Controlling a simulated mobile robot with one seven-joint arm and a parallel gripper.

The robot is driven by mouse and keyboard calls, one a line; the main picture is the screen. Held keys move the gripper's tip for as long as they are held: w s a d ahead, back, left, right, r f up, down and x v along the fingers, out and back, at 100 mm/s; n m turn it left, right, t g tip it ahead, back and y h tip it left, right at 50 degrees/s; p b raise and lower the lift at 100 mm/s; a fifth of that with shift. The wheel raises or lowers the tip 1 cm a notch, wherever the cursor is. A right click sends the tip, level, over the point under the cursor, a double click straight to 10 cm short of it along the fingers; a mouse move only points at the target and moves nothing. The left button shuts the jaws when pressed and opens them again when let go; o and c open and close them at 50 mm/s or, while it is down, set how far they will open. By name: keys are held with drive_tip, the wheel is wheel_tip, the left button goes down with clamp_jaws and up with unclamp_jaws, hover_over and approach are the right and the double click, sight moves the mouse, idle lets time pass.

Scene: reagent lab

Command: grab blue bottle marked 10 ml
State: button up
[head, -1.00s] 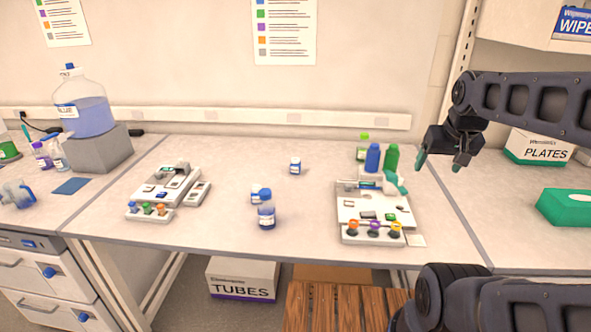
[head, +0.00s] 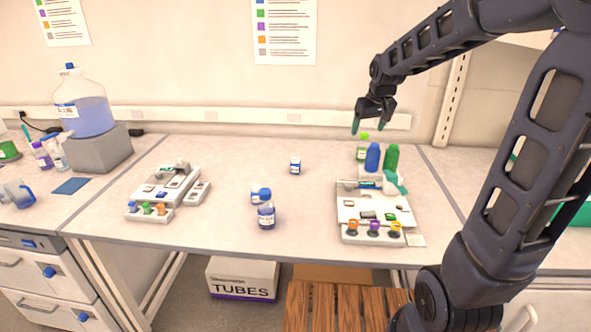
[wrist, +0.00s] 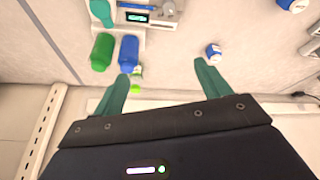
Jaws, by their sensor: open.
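In the wrist view a small blue bottle (wrist: 213,51) lies beyond the right fingertip, and part of another (wrist: 291,4) shows at the top right. My gripper (head: 368,126) is open and empty, raised above the back of the bench, right of these bottles. Its teal fingers (wrist: 161,72) are spread in the wrist view.
A tall blue bottle (head: 372,158) and a green one (head: 391,158) stand behind the right-hand device (head: 350,212), with a green-capped bottle (head: 361,151) beside them. Another device (head: 155,190) sits at left. The bench between the devices is mostly free.

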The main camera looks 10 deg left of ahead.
drive_tip(key=w+a+f+n, duration=0.2)
drive_tip(key=w+a+f, duration=0.5)
drive_tip(key=w+a, duration=0.35)
drive_tip(key=n+y, duration=0.2)
approach(296, 159)
drive_tip(key=f, duration=0.2)
drive_tip(key=shift+g, duration=0.3)
drive_tip(key=x, duration=0.5)
drive_tip(key=shift+w+f, duration=0.15)
drive_tip(key=shift+w, duration=0.3)
drive_tip(key=shift+a+x, duration=0.15)
drive_tip(key=shift+x, duration=1.15)
drive_tip(key=shift+a+x, duration=0.1)
drive_tip(key=shift+x, duration=1.2)
drive_tip(key=c, duration=1)
